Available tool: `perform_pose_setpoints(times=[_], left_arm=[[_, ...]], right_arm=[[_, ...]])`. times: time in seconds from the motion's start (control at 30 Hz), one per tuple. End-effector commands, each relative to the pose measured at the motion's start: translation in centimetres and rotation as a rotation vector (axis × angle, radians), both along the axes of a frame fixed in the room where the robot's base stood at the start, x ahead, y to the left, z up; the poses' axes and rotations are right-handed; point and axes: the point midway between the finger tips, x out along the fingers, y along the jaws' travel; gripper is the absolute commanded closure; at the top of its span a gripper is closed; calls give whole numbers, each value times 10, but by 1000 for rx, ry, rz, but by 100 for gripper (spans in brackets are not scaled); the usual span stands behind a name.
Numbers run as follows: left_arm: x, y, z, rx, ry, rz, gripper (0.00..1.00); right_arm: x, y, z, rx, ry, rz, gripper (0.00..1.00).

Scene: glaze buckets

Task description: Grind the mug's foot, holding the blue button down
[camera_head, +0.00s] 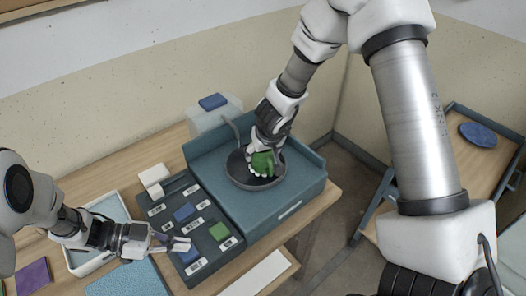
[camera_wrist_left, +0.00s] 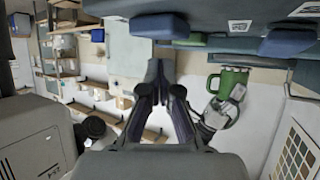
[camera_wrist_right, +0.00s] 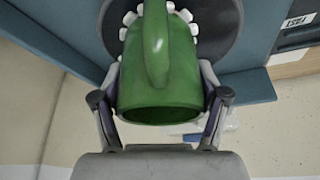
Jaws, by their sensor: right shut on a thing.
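The green mug (camera_head: 264,163) is in my right gripper (camera_head: 266,150), on or just above the dark round wheel (camera_head: 240,176) of the blue-grey grinder. In the right wrist view the mug (camera_wrist_right: 160,85) sits between the two fingers, with its handle toward the wheel side and an open end toward the gripper. Its foot is hidden. My left gripper (camera_head: 185,244) has its fingers together over the dark button panel (camera_head: 204,264). A blue button (camera_head: 188,256) lies right beside its tips; I cannot tell whether they touch it. Another blue button (camera_head: 184,212) is further up.
A green button (camera_head: 219,231) is on the panel. The grinder housing (camera_head: 290,205) stands right of it. A white tray (camera_head: 82,262) lies behind my left wrist. A blue block (camera_head: 212,101) tops a pale box. A side table (camera_head: 490,165) stands right.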

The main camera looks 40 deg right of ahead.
Motion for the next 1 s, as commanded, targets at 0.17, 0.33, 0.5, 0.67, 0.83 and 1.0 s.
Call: perform_pose_setpoints(times=[0.17,0.33,0.5,0.67,0.83,1.0], left_arm=[[0,0,0,0,0,0,100],[0,0,0,0,0,0,100],[0,0,0,0,0,0,100],[0,0,0,0,0,0,100],[0,0,0,0,0,0,100],[0,0,0,0,0,0,100]], right_arm=[[0,0,0,0,-1,0,82],[0,0,0,0,-1,0,82],[0,0,0,0,-1,0,82],[0,0,-2,-2,0,1,82],[0,0,-4,-1,0,0,82],[0,0,-6,-2,-1,1,82]])
